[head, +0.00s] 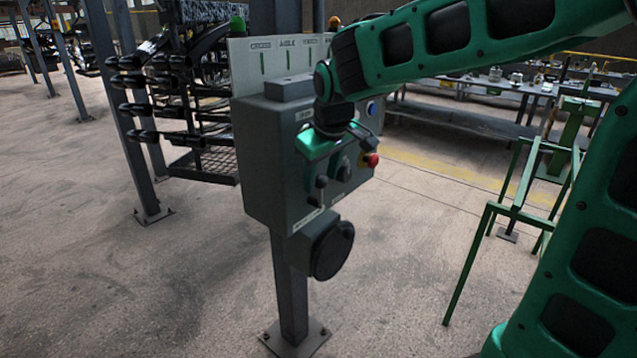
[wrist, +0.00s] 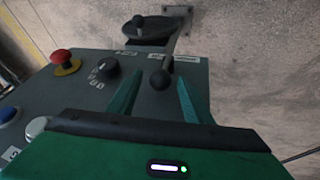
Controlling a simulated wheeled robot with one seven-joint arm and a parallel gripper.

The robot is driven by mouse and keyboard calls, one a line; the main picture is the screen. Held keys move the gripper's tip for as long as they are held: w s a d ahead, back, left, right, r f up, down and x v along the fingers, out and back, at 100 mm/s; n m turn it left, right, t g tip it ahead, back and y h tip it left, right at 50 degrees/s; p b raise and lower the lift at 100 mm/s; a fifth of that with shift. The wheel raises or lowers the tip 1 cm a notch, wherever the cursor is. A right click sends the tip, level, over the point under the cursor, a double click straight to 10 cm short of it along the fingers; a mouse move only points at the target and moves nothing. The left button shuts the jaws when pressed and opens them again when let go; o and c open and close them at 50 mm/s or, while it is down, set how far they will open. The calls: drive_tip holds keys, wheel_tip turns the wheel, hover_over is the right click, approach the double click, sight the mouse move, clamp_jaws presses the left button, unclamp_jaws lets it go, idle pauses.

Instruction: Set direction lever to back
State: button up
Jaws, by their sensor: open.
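The grey control box (head: 262,165) stands on a post in the middle of the head view. The direction lever, with a dark ball knob (wrist: 159,79), sits on its front panel. In the head view a ball-topped lever (head: 321,182) shows low on the panel, above a label strip. My gripper (wrist: 152,95) is open, its two green fingers on either side of the knob in the wrist view. I cannot tell whether either finger touches it. My gripper and wrist (head: 322,140) cover the upper part of the panel in the head view.
A black rotary knob (wrist: 107,69), a red stop button (wrist: 64,61) and a blue button (wrist: 8,114) sit beside the lever. A handwheel (head: 333,250) hangs below the box.

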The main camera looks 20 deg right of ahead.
drive_tip(key=shift+x, duration=1.2)
clamp_jaws()
